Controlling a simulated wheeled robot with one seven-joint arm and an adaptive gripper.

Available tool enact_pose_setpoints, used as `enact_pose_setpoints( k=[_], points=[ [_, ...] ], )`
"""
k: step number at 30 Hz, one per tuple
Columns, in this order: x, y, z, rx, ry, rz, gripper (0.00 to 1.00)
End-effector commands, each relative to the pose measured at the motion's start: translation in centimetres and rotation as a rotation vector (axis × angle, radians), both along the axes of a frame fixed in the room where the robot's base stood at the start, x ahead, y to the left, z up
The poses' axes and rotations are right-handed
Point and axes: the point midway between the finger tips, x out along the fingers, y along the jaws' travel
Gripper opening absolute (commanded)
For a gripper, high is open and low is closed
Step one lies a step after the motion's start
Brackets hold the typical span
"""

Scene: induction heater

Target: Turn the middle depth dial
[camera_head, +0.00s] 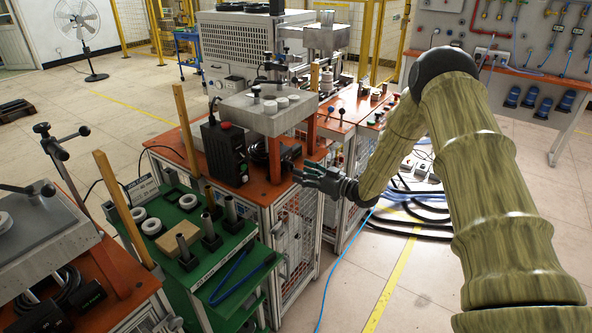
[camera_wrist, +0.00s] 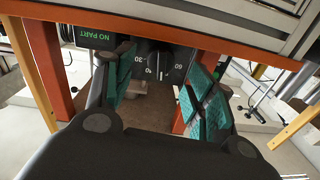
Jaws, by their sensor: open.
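In the wrist view, a dark panel with white scale marks and numbers (camera_wrist: 165,63) shows beyond my fingers, under the heater's top. I take it for the depth dial panel; the dial knob itself and which dial is the middle one I cannot make out. My gripper (camera_wrist: 158,80) is open and empty, its green-padded fingers on either side of the panel and apparently short of it. In the head view my gripper (camera_head: 306,174) is at the front right side of the heater station (camera_head: 262,112), beside its orange leg; the dials are hidden there.
A green "NO PART" display (camera_wrist: 101,37) is left of the scale. Orange legs (camera_wrist: 50,62) flank the opening. In the head view, a black box with a red button (camera_head: 220,150) and a green rack with dark cylinders (camera_head: 215,235) stand left.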

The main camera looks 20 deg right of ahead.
Motion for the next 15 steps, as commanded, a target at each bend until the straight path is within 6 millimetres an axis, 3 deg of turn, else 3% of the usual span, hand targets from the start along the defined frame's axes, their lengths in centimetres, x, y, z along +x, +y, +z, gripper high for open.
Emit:
enact_pose_setpoints(
  k=[6, 15],
  points=[
    [-3.1, -2.7, -0.1, 0.000, 0.002, -0.002, 0.55],
    [-5.5, -4.8, 0.0, 0.001, -0.001, -0.001, 0.55]
  ],
)
